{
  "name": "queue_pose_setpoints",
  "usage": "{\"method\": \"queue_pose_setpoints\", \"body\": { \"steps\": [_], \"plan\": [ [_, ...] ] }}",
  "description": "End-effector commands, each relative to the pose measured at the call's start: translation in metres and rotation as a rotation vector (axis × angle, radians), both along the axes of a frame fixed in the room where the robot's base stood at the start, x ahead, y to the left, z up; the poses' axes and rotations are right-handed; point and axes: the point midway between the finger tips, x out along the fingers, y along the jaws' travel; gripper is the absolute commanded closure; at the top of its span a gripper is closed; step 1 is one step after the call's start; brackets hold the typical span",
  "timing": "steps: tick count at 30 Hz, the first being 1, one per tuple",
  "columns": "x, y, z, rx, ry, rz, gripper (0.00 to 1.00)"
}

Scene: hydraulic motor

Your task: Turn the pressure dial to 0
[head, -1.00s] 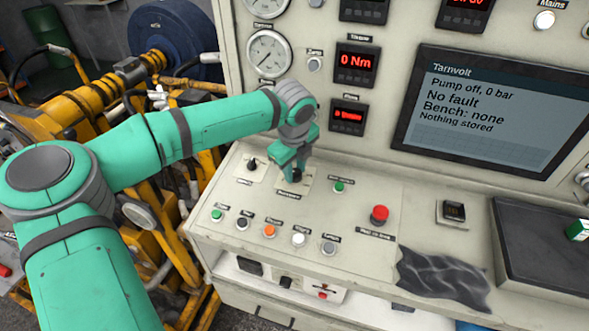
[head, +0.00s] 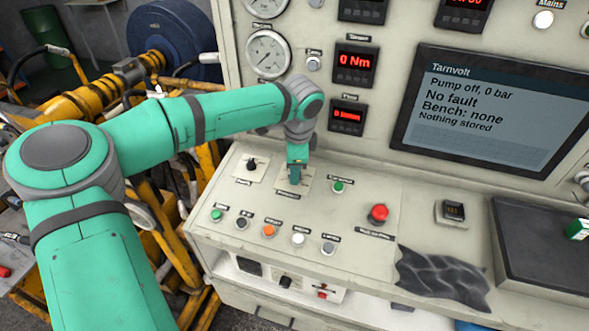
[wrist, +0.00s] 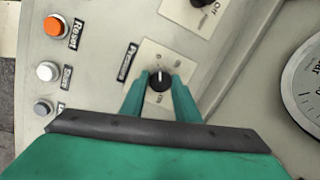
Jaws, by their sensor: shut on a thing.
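The pressure dial (wrist: 160,79) is a round black knob with a white pointer line, on a pale square plate on the console. In the wrist view its label reads Pressure. My gripper (wrist: 160,88) has its two green fingers on either side of the knob, shut on it. In the head view my gripper (head: 296,178) reaches down to the sloping panel and hides the knob. The screen (head: 490,115) reads "Pump off, 0 bar".
Another black knob (head: 252,163) is left of my gripper, and a green button (head: 338,187) is to its right. A row of buttons, with an orange one (head: 269,231), lies nearer the front. A red button (head: 379,213) stands at right.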

Motion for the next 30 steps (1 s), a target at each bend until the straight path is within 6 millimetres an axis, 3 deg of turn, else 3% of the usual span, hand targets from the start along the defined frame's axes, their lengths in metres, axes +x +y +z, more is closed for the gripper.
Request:
{"method": "queue_pose_setpoints", "body": {
  "steps": [19,20,21,30],
  "plan": [
    [0.0001,0.0000,0.0001,-0.007,0.002,0.048,0.94],
    [0.0001,0.0000,0.0001,-0.007,0.002,0.048,0.64],
    [0.0001,0.0000,0.0001,-0.007,0.002,0.048,0.55],
    [0.0000,0.0000,0.0005,-0.007,0.002,0.047,0.53]
  ]
}}
